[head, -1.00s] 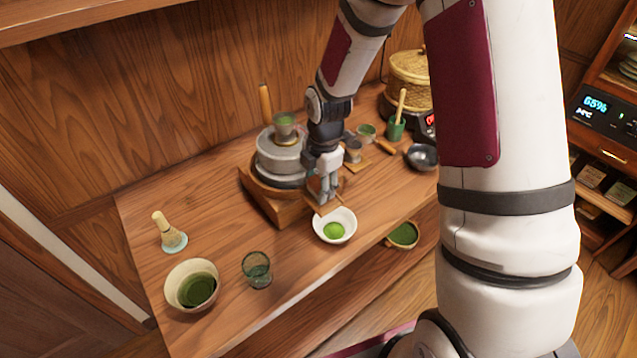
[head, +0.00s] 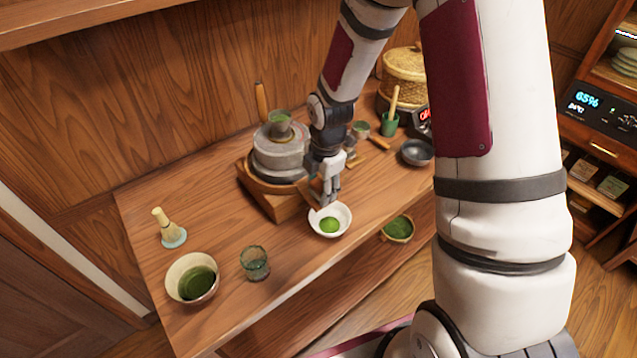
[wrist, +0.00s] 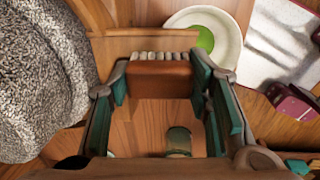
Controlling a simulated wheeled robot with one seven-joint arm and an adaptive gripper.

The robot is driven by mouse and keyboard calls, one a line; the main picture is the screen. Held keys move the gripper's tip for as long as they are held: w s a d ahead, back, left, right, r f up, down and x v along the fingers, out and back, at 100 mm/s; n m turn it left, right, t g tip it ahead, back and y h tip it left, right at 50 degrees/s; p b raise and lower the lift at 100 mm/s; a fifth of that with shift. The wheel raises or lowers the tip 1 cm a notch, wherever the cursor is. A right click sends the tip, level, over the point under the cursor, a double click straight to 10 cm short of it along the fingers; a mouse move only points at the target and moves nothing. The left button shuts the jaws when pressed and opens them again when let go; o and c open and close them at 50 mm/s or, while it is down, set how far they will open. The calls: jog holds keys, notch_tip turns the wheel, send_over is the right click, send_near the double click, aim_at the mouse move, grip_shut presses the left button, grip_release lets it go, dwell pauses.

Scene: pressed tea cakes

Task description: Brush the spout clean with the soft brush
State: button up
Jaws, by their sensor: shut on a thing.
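The stone mill (head: 278,153) sits on a wooden base, and its wooden spout (head: 314,186) is partly hidden behind my gripper (head: 328,194). A white bowl (head: 345,224) with green powder (head: 329,225) stands below the spout end. In the wrist view, my gripper (wrist: 160,88) is shut on the soft brush (wrist: 160,78), a brown block with a row of pale bristles. The bristles lie along the edge of the wooden spout (wrist: 145,46); I cannot tell whether they touch it. The brush is hardly visible in the head view. The bowl (wrist: 232,48) lies beyond the bristles.
A glass (head: 255,264), a bowl of green tea (head: 176,286) and a whisk on its stand (head: 168,230) are at the left front. A dark bowl (head: 417,152), a green cup (head: 389,124) and a basket (head: 404,66) stand right.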

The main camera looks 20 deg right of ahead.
jog(key=shift+s+d+p, duration=0.2)
jog(key=shift+s+p, duration=0.1)
jog(key=shift+s, duration=0.25)
jog(key=shift+s+d+p, duration=0.2)
jog(key=shift+s+p, duration=0.05)
jog(key=shift+s, duration=0.25)
jog(key=shift+w+a+b, duration=0.2)
jog(key=shift+w+b, duration=0.05)
jog(key=shift+w, duration=0.25)
jog(key=shift+w+a+b, duration=0.15)
jog(key=shift+w+b, duration=0.05)
jog(key=shift+w, duration=0.3)
jog(key=shift+w+a+r+b, duration=0.1)
jog(key=shift+w+a+b, duration=0.15)
jog(key=shift+w, duration=0.45)
jog(key=shift+w+a+r+b, duration=0.1)
jog(key=shift+w+a+b, duration=0.15)
jog(key=shift+w, duration=0.4)
jog(key=shift+s+d+f+p, duration=0.1)
jog(key=shift+s+d+p, duration=0.15)
jog(key=shift+s, duration=0.3)
jog(key=shift+s+d+p, duration=0.15)
jog(key=shift+s+p, duration=0.2)
jog(key=shift+s, duration=0.2)
jog(key=shift+s+d+f+p, duration=0.2)
jog(key=shift+s+p, duration=0.1)
jog(key=shift+s, duration=0.35)
jog(key=shift+s+d+f+p, duration=0.2)
jog(key=shift+s+p, duration=0.1)
jog(key=shift+s, duration=0.35)
